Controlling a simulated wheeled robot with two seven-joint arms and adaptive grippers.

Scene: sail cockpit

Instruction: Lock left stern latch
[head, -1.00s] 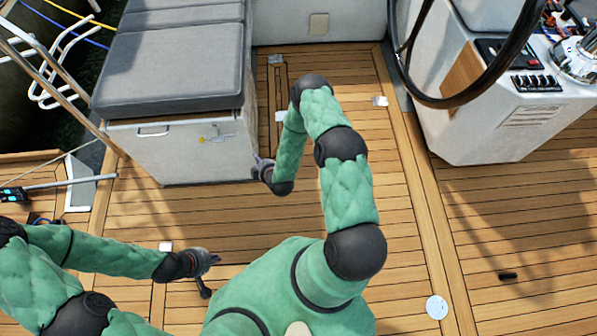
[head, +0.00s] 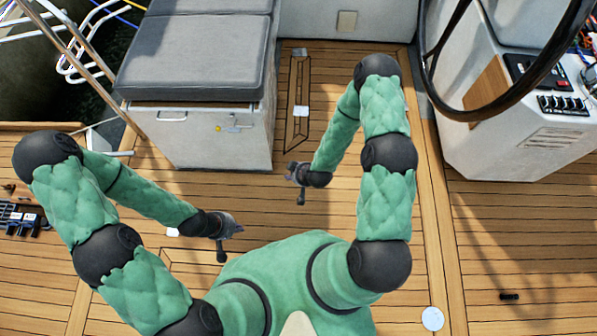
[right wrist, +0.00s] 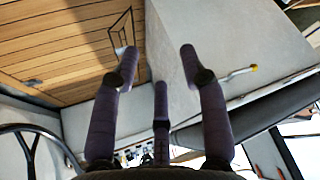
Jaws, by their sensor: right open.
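The latch (head: 233,127) is a small metal lever with a yellow knob on the front face of the white locker under the grey cushions. It also shows in the right wrist view (right wrist: 240,72), right of the fingers and apart from them. My right gripper (head: 293,172) is just right of the locker's front corner, over the deck. In the right wrist view its fingers (right wrist: 157,65) are spread apart with nothing between them. My left gripper (head: 237,228) is over the deck in front of the locker, below the latch in the picture. Its fingers are too small to read.
The white locker (head: 200,150) has a grab handle (head: 172,116) left of the latch. A steering wheel (head: 480,110) and white console (head: 480,150) stand at the right. The teak deck between is mostly clear.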

